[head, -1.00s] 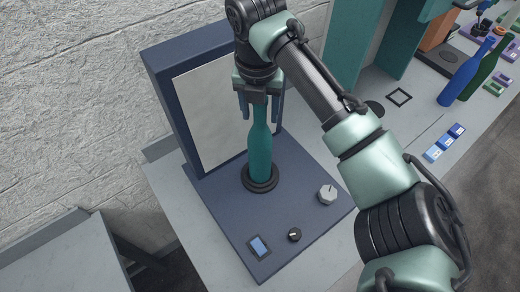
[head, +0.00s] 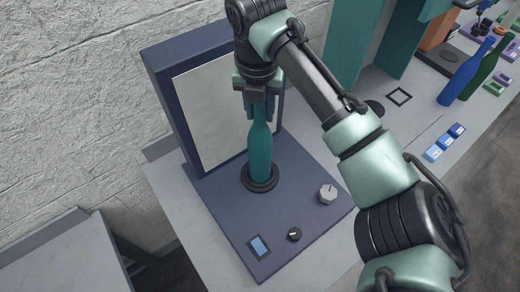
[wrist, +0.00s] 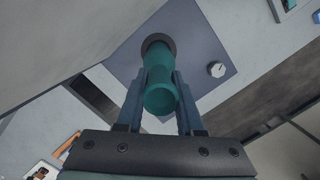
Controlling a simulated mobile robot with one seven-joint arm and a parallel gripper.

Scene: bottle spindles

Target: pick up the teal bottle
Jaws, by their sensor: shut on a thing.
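The teal bottle (head: 260,152) stands upright on a round black base (head: 260,178) on the dark blue platform. My gripper (head: 259,108) is above it, pointing down, with its fingers shut on the bottle's neck. In the wrist view the bottle's top (wrist: 160,97) sits between the two blue fingers of my gripper (wrist: 161,95). The bottle's foot still rests at the black base.
A dark blue stand with a pale panel (head: 215,105) rises behind the bottle. A grey knob (head: 327,194), a small black knob (head: 294,235) and a small screen (head: 259,246) are on the platform. A blue bottle (head: 466,75) and a green bottle (head: 484,73) stand at the far right.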

